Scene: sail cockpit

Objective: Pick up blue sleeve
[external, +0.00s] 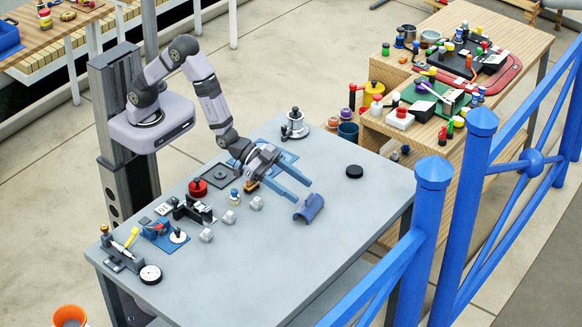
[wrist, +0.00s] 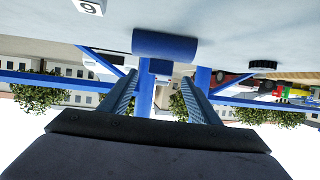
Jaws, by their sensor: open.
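The blue sleeve (external: 309,208), a short curved piece like a half tube, lies on the grey table (external: 290,255) toward its right side. In the wrist view the sleeve (wrist: 165,46) is ahead of the fingertips, near the middle. My gripper (external: 302,190) is above the table with its blue fingers pointing toward the sleeve. In the wrist view my gripper (wrist: 161,92) has its two fingers spread with nothing between them. The fingers look apart from the sleeve; the exact gap is hard to tell.
A black disc (external: 354,171) lies right of the sleeve. Grey cubes (external: 256,203), a red round part (external: 198,188) and a silver cylinder (external: 295,124) stand left and behind. A blue railing (external: 430,210) runs past the table's right edge. The front of the table is clear.

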